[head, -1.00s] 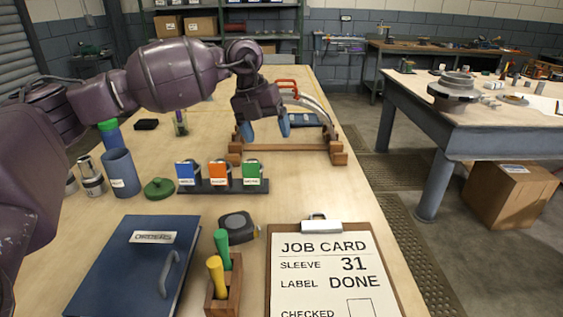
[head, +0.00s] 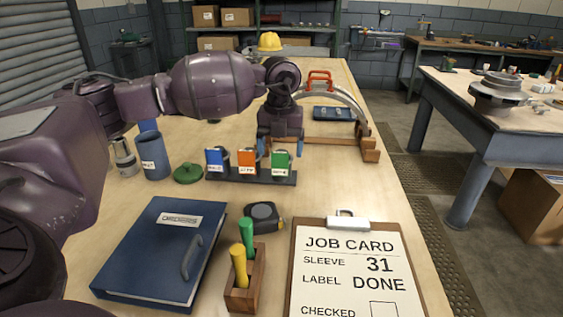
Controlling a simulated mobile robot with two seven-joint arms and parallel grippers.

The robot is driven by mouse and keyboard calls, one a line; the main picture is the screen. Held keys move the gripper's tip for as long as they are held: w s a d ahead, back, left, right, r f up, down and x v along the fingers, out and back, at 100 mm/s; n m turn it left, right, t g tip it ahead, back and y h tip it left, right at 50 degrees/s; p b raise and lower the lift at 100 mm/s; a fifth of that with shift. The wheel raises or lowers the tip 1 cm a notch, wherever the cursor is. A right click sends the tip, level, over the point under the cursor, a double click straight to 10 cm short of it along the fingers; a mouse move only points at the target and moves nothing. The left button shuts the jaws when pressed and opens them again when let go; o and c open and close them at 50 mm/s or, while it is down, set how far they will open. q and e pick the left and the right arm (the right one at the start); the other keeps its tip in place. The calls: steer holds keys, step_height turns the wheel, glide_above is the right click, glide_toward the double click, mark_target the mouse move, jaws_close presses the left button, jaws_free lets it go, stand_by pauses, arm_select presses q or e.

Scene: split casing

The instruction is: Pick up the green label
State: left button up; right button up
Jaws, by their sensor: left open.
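The green label (head: 281,165) stands at the right end of a dark rack (head: 224,175) on the workbench. A blue label (head: 214,160) and an orange label (head: 247,161) stand to its left in the same rack. Whether the fingers touch the label cannot be told. My right gripper is out of view.
A wooden cradle with a curved metal piece (head: 345,103) stands behind the gripper. In front lie a tape measure (head: 262,216), a blue binder (head: 160,255), a clipboard (head: 350,275) and a wooden holder (head: 245,290). A green lid (head: 188,174) and blue cup (head: 154,157) sit left.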

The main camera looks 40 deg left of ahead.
arm_select(q)
steer(key=f, duration=0.4)
steer(key=shift+s+f+b, duration=0.25)
steer(key=shift+f+b, duration=0.15)
steer(key=shift+d+r, duration=0.1)
steer(key=shift+c, duration=0.7)
steer(key=c, duration=0.9)
step_height(320, 180, up, 19)
steer(key=p, duration=0.3)
step_height(320, 180, up, 4)
steer(key=p, duration=0.1)
glide_above(280, 176)
steer(key=shift+w+r+p, duration=0.1)
steer(key=shift+r+p, duration=0.55)
steer(key=shift+r, duration=0.15)
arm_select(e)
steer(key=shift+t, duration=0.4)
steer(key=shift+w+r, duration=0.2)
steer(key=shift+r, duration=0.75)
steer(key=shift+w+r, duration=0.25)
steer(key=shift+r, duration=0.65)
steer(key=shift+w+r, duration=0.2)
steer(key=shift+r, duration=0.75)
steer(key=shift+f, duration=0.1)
arm_select(q)
steer(key=shift+f, duration=0.15)
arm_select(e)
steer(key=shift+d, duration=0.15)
